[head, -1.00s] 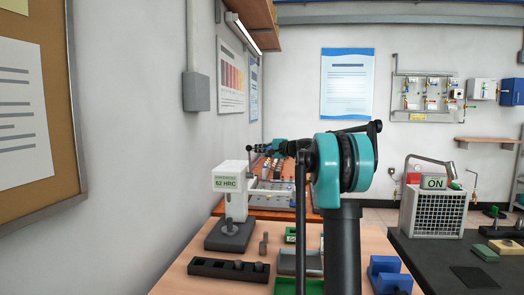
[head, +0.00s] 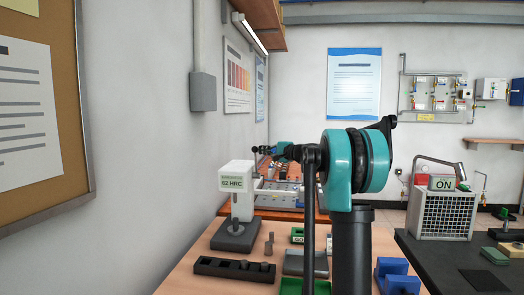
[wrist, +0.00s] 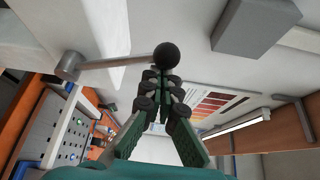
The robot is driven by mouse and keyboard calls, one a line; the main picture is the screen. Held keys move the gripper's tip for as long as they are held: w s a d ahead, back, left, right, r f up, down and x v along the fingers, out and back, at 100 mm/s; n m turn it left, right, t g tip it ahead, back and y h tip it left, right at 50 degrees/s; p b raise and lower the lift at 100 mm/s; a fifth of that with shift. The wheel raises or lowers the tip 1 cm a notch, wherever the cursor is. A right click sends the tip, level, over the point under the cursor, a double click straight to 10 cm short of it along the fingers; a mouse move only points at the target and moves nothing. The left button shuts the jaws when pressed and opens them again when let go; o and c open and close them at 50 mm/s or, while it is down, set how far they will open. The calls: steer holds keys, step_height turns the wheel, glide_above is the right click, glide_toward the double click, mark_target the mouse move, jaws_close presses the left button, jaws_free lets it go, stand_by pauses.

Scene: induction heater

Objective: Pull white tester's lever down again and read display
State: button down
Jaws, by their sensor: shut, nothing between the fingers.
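The white tester (head: 238,190) stands on a dark base on the table at left in the head view. Its display (head: 232,183) reads 62 HRC. In the wrist view its lever is a metal rod (wrist: 115,63) running from a round hub (wrist: 69,66) to a black ball knob (wrist: 167,55). The lever appears to point upward. My gripper (wrist: 161,78) is shut and empty, with its fingertips close to the knob; I cannot tell if they touch. In the head view the gripper (head: 265,150) is small, above and right of the tester.
A dark block with holes (head: 234,269), a grey tray (head: 305,263) and a blue block (head: 394,277) lie on the table's near part. A heater unit with an ON sign (head: 442,184) stands at right. The wall and a grey wall box (head: 202,92) are at left.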

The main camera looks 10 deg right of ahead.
steer(key=s+a+f+n+t+y, duration=0.2)
steer(key=s+f+n, duration=0.1)
steer(key=s+n, duration=0.2)
steer(key=n+g+y, duration=0.1)
steer(key=n+y, duration=0.3)
steer(key=n, duration=0.3)
glide_toward(247, 173)
steer(key=shift+x, duration=2.25)
